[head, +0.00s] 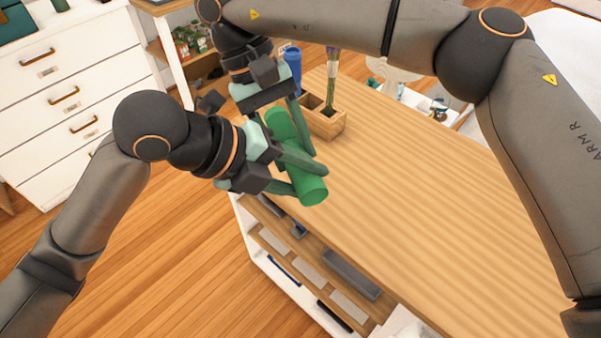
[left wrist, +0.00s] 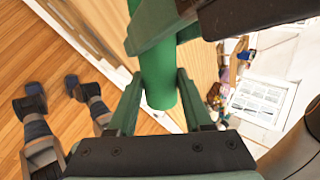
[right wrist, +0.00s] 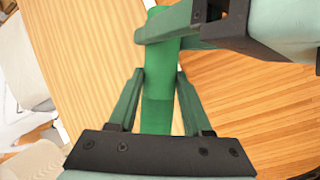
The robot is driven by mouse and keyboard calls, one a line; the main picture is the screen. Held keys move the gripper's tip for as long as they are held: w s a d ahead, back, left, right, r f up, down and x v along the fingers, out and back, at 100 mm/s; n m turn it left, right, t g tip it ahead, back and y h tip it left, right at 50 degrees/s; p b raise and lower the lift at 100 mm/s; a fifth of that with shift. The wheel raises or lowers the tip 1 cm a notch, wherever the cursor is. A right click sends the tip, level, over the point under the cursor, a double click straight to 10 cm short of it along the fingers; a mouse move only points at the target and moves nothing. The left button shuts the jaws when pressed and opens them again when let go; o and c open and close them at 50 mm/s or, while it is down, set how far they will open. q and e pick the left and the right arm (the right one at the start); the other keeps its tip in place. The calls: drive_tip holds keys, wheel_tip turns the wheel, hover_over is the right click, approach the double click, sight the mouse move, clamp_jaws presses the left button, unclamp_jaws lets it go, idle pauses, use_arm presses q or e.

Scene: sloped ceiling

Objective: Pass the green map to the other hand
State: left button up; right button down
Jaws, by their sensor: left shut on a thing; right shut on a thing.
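The green map (head: 309,188) is a rolled green tube held in the air over the table's left edge. My left gripper (head: 298,168) is shut around its near part. My right gripper (head: 298,125) reaches in from above and is shut around its far part. In the left wrist view the map (left wrist: 158,75) runs between the left fingers, with the other gripper's fingers across it above. In the right wrist view the map (right wrist: 158,95) lies between the right fingers, and the left gripper's fingers cross it farther up. Part of the tube is hidden behind fingers.
A wooden table (head: 430,190) has a wide clear top. A wooden organizer box (head: 323,122) with upright items and a blue cup (head: 292,57) stand near its far left corner. Shelves (head: 310,262) lie under the near edge. A white drawer cabinet (head: 75,95) is at left.

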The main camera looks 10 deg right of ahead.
use_arm(q)
drive_tip(key=shift+r, duration=0.1)
clamp_jaws()
use_arm(e)
drive_tip(key=shift+c, duration=1.3)
unclamp_jaws()
